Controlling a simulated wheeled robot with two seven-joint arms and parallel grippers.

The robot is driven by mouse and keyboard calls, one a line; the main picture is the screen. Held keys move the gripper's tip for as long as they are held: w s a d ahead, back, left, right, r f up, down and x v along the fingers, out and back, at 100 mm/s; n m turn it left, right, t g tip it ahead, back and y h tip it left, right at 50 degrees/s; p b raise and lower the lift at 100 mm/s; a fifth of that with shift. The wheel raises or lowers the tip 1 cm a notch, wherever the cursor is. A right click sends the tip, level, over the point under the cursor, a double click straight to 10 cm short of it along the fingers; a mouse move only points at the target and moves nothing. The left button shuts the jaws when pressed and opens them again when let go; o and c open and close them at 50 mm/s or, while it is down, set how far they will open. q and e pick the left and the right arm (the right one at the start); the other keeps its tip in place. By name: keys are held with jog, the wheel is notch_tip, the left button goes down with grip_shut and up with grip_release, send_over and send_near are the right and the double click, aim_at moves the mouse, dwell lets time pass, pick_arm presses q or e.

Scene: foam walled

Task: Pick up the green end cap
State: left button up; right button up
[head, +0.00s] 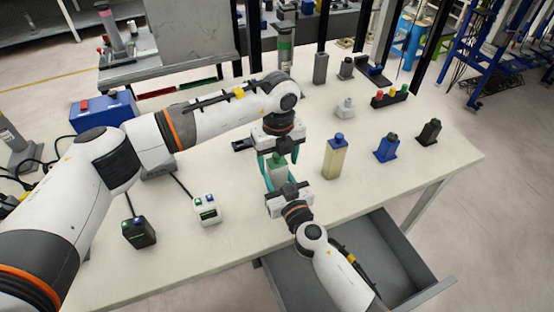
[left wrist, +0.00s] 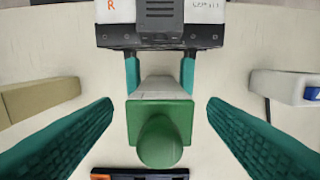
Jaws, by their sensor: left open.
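The green end cap (head: 278,160) sits on top of a pale grey body (left wrist: 162,87), with its square flange and round knob facing the camera in the left wrist view (left wrist: 160,128). My left gripper (head: 279,155) is open above it. In the left wrist view its two teal fingers stand either side of the cap, with a visible gap on both sides. My right gripper (head: 283,180) comes from the front, and its teal fingers close on the sides of the grey body below the cap. The body's lower end is hidden.
A tan block with a blue top (head: 335,158) stands close right. A blue block (head: 386,149) and a black block (head: 429,132) are further right. A white device (head: 207,209) and a black device (head: 139,232) stand left. An open grey drawer (head: 400,257) juts out in front.

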pick_arm(q)
jog(key=c, duration=1.1)
jog(key=shift+o, duration=0.2)
jog(key=shift+r, duration=0.15)
notch_tip(320, 180, up, 8)
jog(key=shift+d+r, duration=0.1)
jog(key=shift+r, duration=0.15)
grip_shut()
pick_arm(e)
jog(key=shift+f, duration=0.1)
pick_arm(q)
jog(key=shift+r, duration=0.7)
pick_arm(e)
jog(key=o, duration=1.1)
